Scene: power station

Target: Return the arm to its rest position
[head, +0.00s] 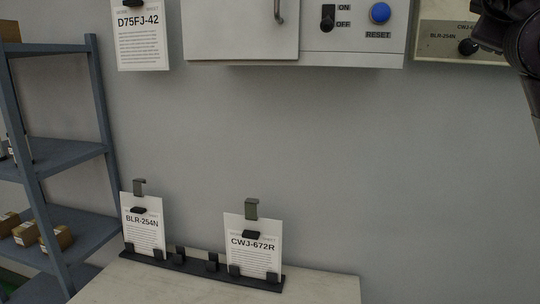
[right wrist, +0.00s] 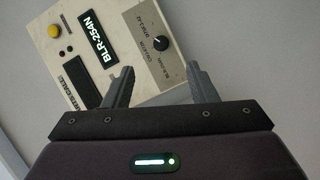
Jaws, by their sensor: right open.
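My right arm (head: 508,32) comes in at the upper right edge of the head view, in front of a beige panel (head: 432,52). In the right wrist view my right gripper (right wrist: 162,84) is open, with its two grey fingers spread apart and nothing between them. Beyond the fingers is the beige panel (right wrist: 134,58) with a lit BLR-254N display, a yellow button and a black knob (right wrist: 159,43). I cannot tell whether a fingertip touches the panel. My left gripper is in neither view.
A grey cabinet (head: 360,52) with a handle, ON/OFF switch and blue RESET button hangs on the wall. Below, a table (head: 325,288) bears a black rack with cards BLR-254N (head: 143,232) and CWJ-672R (head: 254,256). Blue shelving (head: 75,152) stands left.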

